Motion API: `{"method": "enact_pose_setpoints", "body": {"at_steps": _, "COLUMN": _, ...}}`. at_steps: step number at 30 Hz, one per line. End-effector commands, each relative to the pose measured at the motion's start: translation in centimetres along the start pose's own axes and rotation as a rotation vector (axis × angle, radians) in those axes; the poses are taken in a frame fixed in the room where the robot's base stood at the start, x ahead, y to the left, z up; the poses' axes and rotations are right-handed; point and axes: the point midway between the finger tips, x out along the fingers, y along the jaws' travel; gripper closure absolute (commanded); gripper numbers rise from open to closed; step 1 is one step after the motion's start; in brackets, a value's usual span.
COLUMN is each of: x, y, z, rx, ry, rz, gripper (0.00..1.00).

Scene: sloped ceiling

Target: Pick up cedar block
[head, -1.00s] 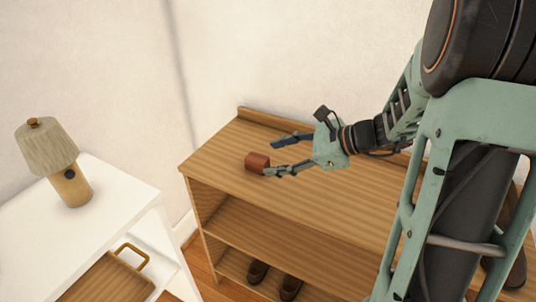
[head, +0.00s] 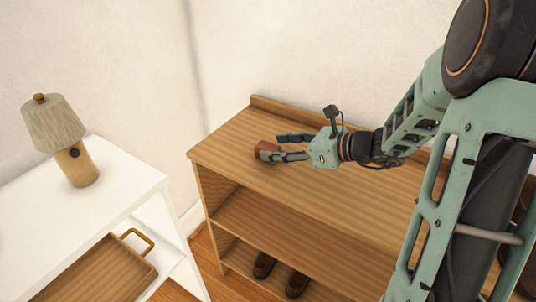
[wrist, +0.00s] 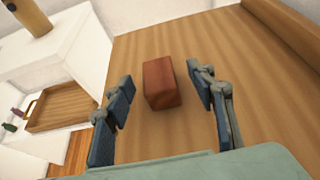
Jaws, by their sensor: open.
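The cedar block (head: 267,151), a small reddish-brown block, lies on top of the wooden shelf unit, near its left end. In the head view my gripper's fingers partly cover it. The wrist view shows the block (wrist: 160,83) between my two open fingers, with a gap on each side. My gripper (head: 272,146) is low over the shelf top, and it also shows in the wrist view (wrist: 161,92). It is open and holds nothing.
The wooden shelf unit (head: 330,193) has a raised back edge against the wall and shoes (head: 264,265) below. A white table (head: 125,182) at the left bears a lamp (head: 72,150); a wooden tray (head: 100,270) sits lower. The shelf top around the block is clear.

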Motion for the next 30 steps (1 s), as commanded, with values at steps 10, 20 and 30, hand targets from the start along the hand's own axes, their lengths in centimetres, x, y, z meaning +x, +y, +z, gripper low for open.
{"method": "enact_pose_setpoints", "body": {"at_steps": 10, "x": 3.4, "y": 0.3, "z": -0.1, "rx": 0.0, "ry": 0.0, "rz": 0.0, "gripper": 0.49}}
{"method": "enact_pose_setpoints", "body": {"at_steps": 20, "x": 3.3, "y": 0.3, "z": -0.1, "rx": 0.0, "ry": 0.0, "rz": 0.0, "gripper": 0.75}}
{"method": "enact_pose_setpoints", "body": {"at_steps": 30, "x": 3.3, "y": 0.2, "z": -0.1, "rx": 0.0, "ry": -0.001, "rz": 0.0, "gripper": 0.91}}
